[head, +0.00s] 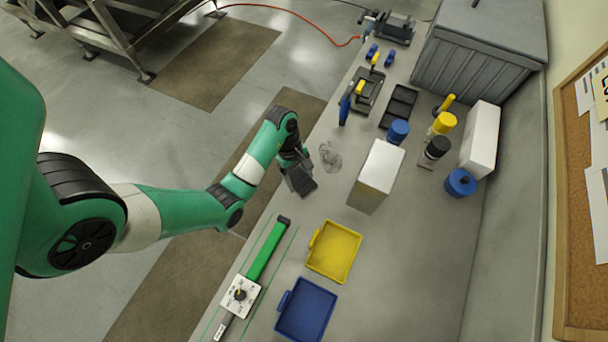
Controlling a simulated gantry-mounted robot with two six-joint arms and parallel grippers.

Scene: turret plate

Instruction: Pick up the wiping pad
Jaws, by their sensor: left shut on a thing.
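My left gripper (298,168) reaches in from the left over the near edge of the bench. It is shut on a dark grey block, which I take to be the wiping pad (302,185). The pad is small in the picture and partly hidden by the gripper, and I cannot tell whether it touches the bench top. My right gripper is not in view.
A greyish smear (330,157) marks the bench just right of the gripper. A white box (377,175) stands further right. A yellow tray (334,252), a blue tray (306,309) and a green-handled tool (267,250) lie below. Bottles and a black tray (398,106) are farther up.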

